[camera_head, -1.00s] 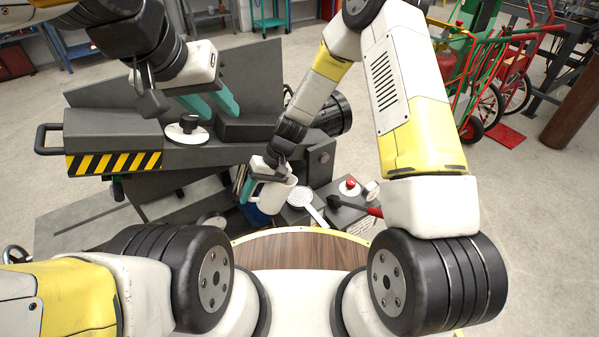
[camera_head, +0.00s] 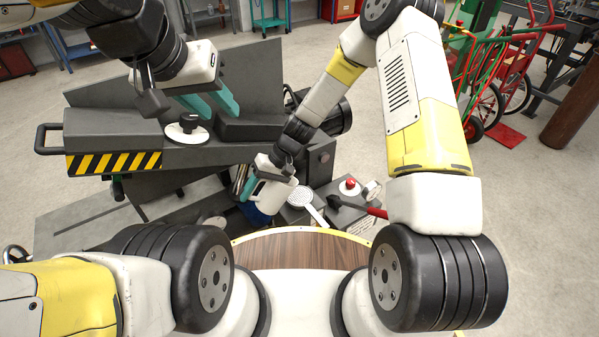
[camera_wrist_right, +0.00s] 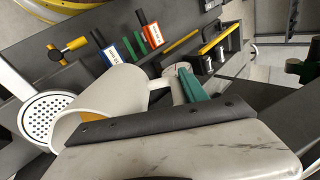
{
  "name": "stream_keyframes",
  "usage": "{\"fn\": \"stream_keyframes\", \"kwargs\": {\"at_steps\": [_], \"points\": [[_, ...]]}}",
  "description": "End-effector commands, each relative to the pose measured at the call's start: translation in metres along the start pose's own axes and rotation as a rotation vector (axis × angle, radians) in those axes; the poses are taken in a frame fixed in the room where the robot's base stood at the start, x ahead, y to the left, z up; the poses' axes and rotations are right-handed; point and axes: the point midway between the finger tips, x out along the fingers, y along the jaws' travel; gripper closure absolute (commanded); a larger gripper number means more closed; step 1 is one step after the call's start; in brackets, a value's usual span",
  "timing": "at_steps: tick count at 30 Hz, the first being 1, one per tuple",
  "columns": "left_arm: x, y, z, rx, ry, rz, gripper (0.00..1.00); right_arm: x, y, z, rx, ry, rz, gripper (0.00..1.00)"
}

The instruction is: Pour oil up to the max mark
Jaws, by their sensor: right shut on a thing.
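My right gripper (camera_head: 262,180) is shut on the handle of a white jug (camera_head: 272,196), low in front of the grey machine. In the right wrist view the jug (camera_wrist_right: 112,108) lies at a slant, its wide mouth facing lower left, with an amber patch, apparently oil, inside. The right gripper's teal fingers (camera_wrist_right: 190,85) are at its handle. My left gripper (camera_head: 210,104) is open and empty, above the machine top, near a black knob on a white disc (camera_head: 187,131). No max mark can be made out.
A white perforated strainer (camera_head: 301,197) lies beside the jug; it also shows in the right wrist view (camera_wrist_right: 45,118). A box with a red button (camera_head: 350,186) stands to its right. The grey machine (camera_head: 110,130) fills the left. A wooden round top (camera_head: 300,250) is bare in front.

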Motion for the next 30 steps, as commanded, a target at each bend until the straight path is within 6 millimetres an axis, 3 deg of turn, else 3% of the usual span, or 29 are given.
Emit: {"fn": "stream_keyframes", "kwargs": {"at_steps": [30], "points": [[0.0000, 0.0000, 0.0000, 0.000, 0.000, 0.000, 0.64, -0.0044, -0.0007, -0.0002, 0.000, -0.004, -0.112, 1.00]]}}
